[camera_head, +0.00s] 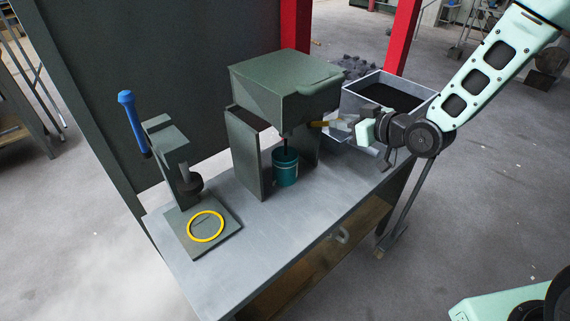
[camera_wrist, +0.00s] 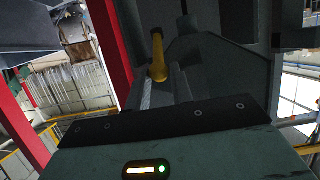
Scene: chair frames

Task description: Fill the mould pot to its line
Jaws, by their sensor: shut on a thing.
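The mould pot, a teal cylinder (camera_head: 286,168), stands upright on the bench under the green hopper (camera_head: 290,85). A thin dark column shows between the hopper's underside and the pot; I cannot tell if it is a spout or falling material. The level inside the pot is not visible, and its line is too small to make out. My gripper (camera_head: 345,126) is at the hopper's right side, shut on the yellow lever (camera_head: 324,123).
A press (camera_head: 170,160) with a blue handle (camera_head: 130,115) stands on the left of the bench, with a yellow ring (camera_head: 206,227) on its base plate. A grey bin (camera_head: 415,92) of dark material is behind my gripper. The bench front (camera_head: 290,230) is clear.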

